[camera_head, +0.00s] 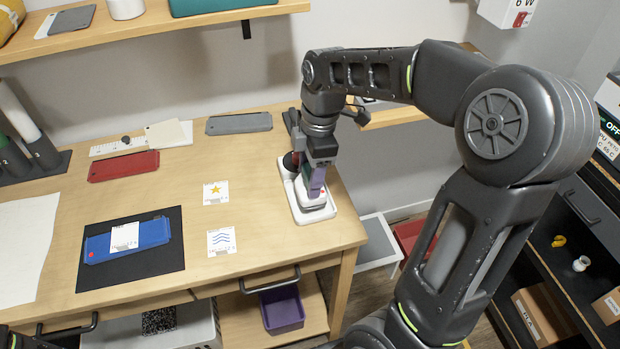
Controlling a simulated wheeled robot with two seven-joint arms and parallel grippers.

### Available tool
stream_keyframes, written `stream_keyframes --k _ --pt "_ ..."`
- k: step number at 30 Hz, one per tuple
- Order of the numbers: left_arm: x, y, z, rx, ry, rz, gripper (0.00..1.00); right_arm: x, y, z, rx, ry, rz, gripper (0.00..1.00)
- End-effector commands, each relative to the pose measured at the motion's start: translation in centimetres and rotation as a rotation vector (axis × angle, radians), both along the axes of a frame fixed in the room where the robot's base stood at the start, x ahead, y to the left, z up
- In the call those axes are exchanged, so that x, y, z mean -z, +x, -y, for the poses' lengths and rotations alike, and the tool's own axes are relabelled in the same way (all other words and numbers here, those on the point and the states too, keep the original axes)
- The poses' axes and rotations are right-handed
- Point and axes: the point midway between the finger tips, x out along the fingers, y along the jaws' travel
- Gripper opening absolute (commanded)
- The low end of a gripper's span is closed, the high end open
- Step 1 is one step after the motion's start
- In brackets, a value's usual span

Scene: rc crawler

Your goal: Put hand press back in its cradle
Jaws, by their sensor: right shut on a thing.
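My right gripper (316,182) reaches down over the right end of the wooden desk and is shut on the hand press. The hand press (316,204) shows as a pale body with a small red spot, just below the purple part at my fingertips. The cradle (300,214) appears to be the white, rounded tray near the desk's right edge. The press is over or in this tray; I cannot tell if it is fully seated. My gripper hides the press's top and part of the tray. My left gripper cannot be made out.
A dark mat (150,268) holds a blue flat case (150,238). A red case (124,166), a grey case (239,123) and two small cards lie nearby. A shelf (150,20) hangs above. The desk's middle is mostly clear.

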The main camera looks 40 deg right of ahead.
Motion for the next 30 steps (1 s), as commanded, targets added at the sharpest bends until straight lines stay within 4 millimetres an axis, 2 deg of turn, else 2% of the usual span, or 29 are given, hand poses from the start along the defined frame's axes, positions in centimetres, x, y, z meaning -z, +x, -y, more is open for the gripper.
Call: stream_keyframes --k 4,16,17,24,30 --pt "-0.2 0.0 0.0 0.0 0.0 0.0 0.23 1.7 0.0 0.0 0.0 0.0 -0.001 0.16" --pt "0.2 0.0 0.0 0.0 0.0 0.0 0.23 2.4 0.0 0.0 0.0 0.0 0.0 0.16" --pt "0.2 0.0 0.0 0.0 0.0 0.0 0.23 2.4 0.0 0.0 0.0 0.0 -0.001 0.57" --pt "0.1 0.0 0.0 0.0 0.0 0.0 0.23 2.3 0.0 0.0 0.0 0.0 -0.001 0.77" --pt "0.1 0.0 0.0 0.0 0.0 0.0 0.23 2.3 0.0 0.0 0.0 0.0 -0.001 0.78"
